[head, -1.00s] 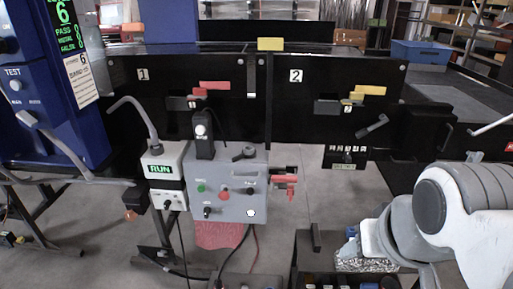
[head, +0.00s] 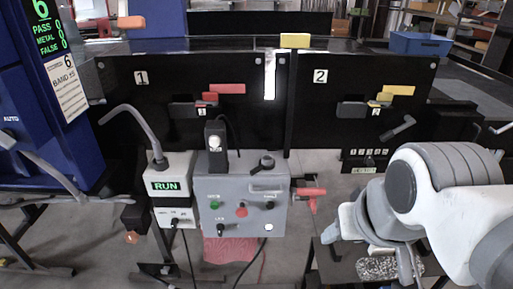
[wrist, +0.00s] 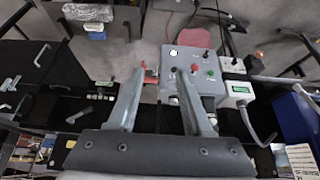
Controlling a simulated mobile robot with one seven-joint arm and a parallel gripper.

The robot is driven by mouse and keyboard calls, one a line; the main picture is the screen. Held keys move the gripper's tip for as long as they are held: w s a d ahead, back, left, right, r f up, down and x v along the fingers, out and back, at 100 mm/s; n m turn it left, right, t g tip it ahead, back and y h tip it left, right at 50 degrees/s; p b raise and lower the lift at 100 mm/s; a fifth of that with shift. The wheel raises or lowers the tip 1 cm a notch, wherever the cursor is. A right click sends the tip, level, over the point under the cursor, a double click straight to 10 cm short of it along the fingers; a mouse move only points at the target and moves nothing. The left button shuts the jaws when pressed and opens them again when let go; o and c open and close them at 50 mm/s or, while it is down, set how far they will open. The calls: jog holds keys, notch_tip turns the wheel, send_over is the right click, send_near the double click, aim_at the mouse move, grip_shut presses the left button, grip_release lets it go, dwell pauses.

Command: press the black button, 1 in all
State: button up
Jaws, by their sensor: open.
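A grey control box (head: 204,187) stands below the black conveyor panels in the head view. Its face carries a green button (head: 214,204), a red button (head: 241,210), a small black control (head: 221,229) at lower left and a white round control (head: 268,227). Another dark control is at its right; which one is the black button I cannot tell. The box also shows upside down in the wrist view (wrist: 183,63). My gripper (wrist: 160,73) is open and empty, its fingers pointing towards the box area. In the head view it is to the right of the box, apart from it.
A white RUN box (head: 172,207) adjoins the control box on the left. A red-handled part (head: 312,191) juts out on its right. A blue detector cabinet (head: 60,150) stands at far left. A bent grey pipe (head: 135,118) rises above the RUN box.

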jog(key=shift+w+a, duration=0.3)
jog(key=shift+a, duration=0.05)
jog(key=shift+d, duration=0.1)
grip_shut()
dwell(1.4)
